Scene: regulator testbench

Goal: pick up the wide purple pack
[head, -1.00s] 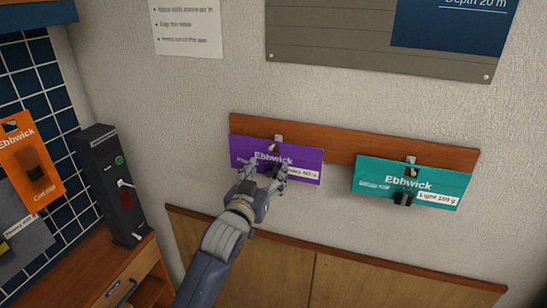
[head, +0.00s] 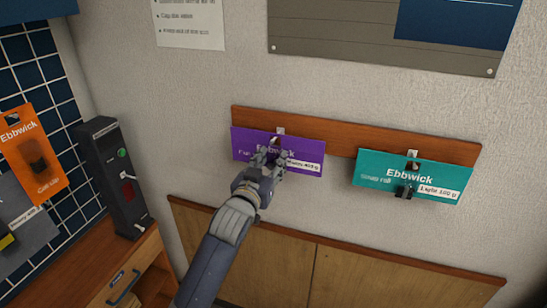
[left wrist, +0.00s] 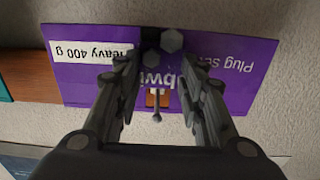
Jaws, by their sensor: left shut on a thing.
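The wide purple pack (head: 246,141) hangs flat in front of the wooden rail on the wall, at its left hook. It also fills much of the left wrist view (left wrist: 247,62), upside down, with "Heavy 400 g" on a white label. My left gripper (head: 269,158) is at the lower middle of the pack, shut on it. In the left wrist view its two fingers (left wrist: 160,78) lie either side of the pack's middle, near the dark plug (left wrist: 165,42) and the metal hook. My fingers hide part of the print. My right gripper is not in view.
A teal pack (head: 380,172) hangs on the same wooden rail (head: 345,143) to the right. An orange pack (head: 40,185) hangs at the far left. A dark upright box (head: 115,185) stands on the wooden counter (head: 85,270). Wooden panels lie below the rail.

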